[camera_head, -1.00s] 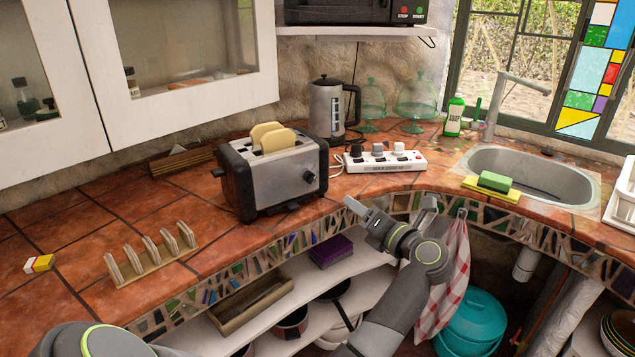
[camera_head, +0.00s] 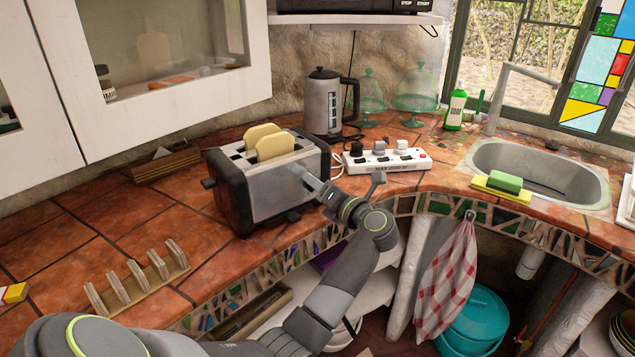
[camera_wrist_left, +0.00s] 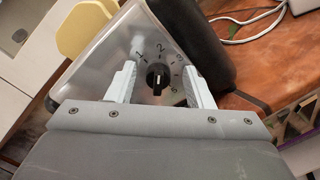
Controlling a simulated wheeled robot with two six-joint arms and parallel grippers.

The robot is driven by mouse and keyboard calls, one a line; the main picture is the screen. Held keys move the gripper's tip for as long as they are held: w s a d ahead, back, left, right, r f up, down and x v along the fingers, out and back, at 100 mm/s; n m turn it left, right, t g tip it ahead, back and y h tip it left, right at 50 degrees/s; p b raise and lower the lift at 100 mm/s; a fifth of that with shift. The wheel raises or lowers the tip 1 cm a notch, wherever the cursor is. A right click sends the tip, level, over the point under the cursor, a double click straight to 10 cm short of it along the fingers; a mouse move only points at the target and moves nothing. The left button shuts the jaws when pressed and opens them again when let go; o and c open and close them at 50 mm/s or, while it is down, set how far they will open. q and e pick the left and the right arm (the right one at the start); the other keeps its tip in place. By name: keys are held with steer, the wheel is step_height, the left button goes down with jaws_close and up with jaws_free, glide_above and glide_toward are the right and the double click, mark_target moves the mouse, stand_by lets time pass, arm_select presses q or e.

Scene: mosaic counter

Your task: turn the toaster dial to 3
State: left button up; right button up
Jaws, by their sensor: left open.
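The toaster (camera_head: 275,188) stands on the tiled counter, silver with black ends and two bread slices in its slots. Which numeral the dial points to is not clear. My left gripper (camera_head: 308,177) is in front of this face and hides the dial in the head view. In the left wrist view its open fingers (camera_wrist_left: 160,82) stand on either side of the dial, apart from it. My right gripper is out of view.
A white power strip (camera_head: 385,161) with plugs lies right of the toaster; a kettle (camera_head: 322,105) stands behind. A wooden rack (camera_head: 140,285) is at the front left, and a sink (camera_head: 540,172) at the right.

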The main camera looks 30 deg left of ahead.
arm_select(q)
steer(key=shift+r, duration=0.1)
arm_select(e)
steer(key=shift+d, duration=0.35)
arm_select(q)
steer(key=c, duration=1)
steer(key=shift+w+d+f+m+p, duration=0.1)
steer(key=shift+f+m+p, duration=0.1)
steer(key=shift+m+p, duration=2.1)
steer(key=shift+f+m+p, duration=0.15)
steer(key=shift+m+p, duration=1.95)
steer(key=shift+p, duration=0.3)
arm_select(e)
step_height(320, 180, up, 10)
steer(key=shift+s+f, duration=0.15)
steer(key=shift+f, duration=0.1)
arm_select(q)
steer(key=shift+f, duration=0.1)
steer(key=o, duration=1)
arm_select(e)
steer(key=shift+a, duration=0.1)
arm_select(q)
steer(key=shift+d, duration=0.1)
